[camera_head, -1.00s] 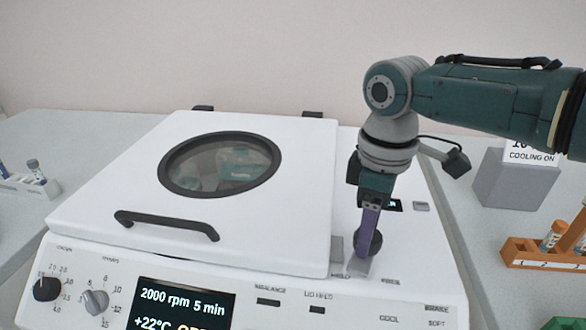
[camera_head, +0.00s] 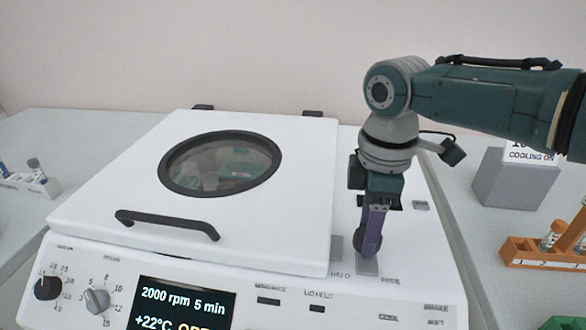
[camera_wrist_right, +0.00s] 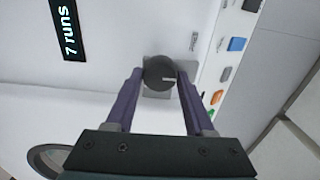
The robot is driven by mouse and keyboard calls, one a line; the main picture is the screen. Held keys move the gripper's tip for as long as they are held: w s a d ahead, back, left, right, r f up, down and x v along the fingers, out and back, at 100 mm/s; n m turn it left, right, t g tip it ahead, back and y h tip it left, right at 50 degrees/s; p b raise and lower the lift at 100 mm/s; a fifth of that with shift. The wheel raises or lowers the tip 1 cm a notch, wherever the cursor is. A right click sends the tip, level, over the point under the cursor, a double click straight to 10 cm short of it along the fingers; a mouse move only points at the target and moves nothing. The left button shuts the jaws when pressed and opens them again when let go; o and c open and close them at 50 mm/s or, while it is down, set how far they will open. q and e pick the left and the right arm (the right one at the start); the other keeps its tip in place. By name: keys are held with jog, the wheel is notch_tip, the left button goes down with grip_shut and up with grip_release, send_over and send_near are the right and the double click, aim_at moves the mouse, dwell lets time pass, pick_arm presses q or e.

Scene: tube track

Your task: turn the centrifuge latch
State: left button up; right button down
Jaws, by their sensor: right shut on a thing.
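The centrifuge (camera_head: 280,225) is a white box with its lid (camera_head: 120,190) down, a round dark-rimmed window and a black front handle (camera_head: 165,224). The latch is a dark round knob (camera_wrist_right: 158,73) with a white mark, on a grey plate right of the lid. In the head view the knob (camera_head: 361,243) is partly hidden by my right gripper (camera_head: 370,252). My right gripper's purple fingers (camera_wrist_right: 160,80) point down and are shut on the knob, one on each side. In the right wrist view the white mark points right. My left gripper is not in view.
The front panel has two knobs (camera_head: 96,301) and a display (camera_head: 185,305) reading 2000 rpm 5 min. An orange tube rack (camera_head: 540,258) and a grey box (camera_head: 512,178) stand on the right, and a white tube rack (camera_head: 30,184) on the left.

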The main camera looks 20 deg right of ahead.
jog(key=shift+c, duration=1.3)
grip_release()
notch_tip(320, 180, up, 10)
jog(key=p, duration=0.1)
jog(key=shift+p, duration=0.3)
